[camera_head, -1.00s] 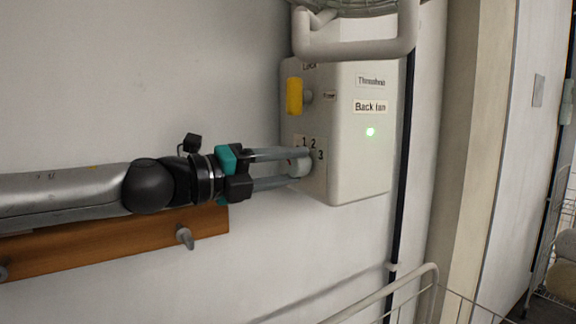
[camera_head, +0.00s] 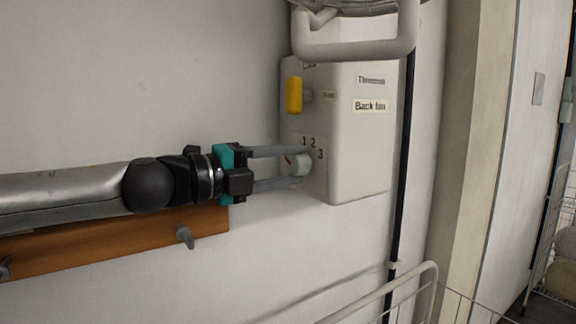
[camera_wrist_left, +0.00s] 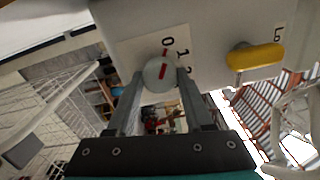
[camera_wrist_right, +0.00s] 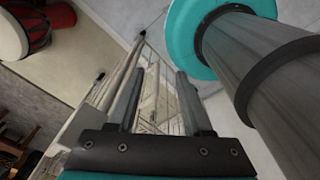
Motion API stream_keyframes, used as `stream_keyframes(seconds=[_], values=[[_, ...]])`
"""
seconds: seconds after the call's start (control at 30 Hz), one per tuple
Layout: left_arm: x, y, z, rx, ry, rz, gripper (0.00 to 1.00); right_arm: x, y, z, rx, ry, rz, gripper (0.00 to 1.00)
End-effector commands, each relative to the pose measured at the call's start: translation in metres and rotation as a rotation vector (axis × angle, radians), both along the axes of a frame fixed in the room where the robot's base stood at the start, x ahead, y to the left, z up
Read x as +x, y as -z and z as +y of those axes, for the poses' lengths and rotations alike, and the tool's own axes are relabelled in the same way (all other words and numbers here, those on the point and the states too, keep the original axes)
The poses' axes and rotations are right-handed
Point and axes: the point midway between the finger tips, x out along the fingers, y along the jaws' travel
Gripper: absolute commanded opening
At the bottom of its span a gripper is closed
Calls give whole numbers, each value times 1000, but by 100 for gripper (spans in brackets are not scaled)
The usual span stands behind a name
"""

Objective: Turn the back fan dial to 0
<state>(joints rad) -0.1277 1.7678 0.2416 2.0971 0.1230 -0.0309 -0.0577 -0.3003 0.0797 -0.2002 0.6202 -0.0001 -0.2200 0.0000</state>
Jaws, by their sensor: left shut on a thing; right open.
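The white back fan box (camera_head: 355,160) is on the wall in the head view, labelled "Back fan". Its round pale dial (camera_head: 299,163) is low on the left side face, beside the numbers 1, 2 and 3. In the left wrist view the dial (camera_wrist_left: 159,75) has a red mark pointing at the 0. My left gripper (camera_head: 301,167) is shut on the dial, one finger on each side. No green light shows on the box. My right gripper (camera_wrist_right: 160,74) is open and empty in the right wrist view; it is outside the head view.
A yellow lever (camera_head: 294,95) sticks out above the dial. A pale pipe handle (camera_head: 355,48) hangs over the box. A wooden rail with pegs (camera_head: 130,242) runs below my left arm. A white wire rack (camera_head: 430,290) stands lower right.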

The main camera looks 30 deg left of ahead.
Motion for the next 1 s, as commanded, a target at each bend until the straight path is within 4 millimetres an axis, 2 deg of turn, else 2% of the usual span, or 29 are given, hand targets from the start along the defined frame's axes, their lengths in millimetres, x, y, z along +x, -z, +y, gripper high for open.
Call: stream_keyframes(seconds=[0.03,0.07,0.3,0.67,1.0], values=[[0,-1,0,-3,-2,0,0,0,0,0,0,0,0,50],[0,-1,0,-3,-2,0,54,0,0,0,0,0,0,50],[0,0,0,-1,-1,0,81,0,0,0,0,1,0,50],[0,1,0,1,2,-2,82,0,4,0,0,1,0,50],[-7,5,1,8,13,-1,82,0,39,0,0,1,0,50]])
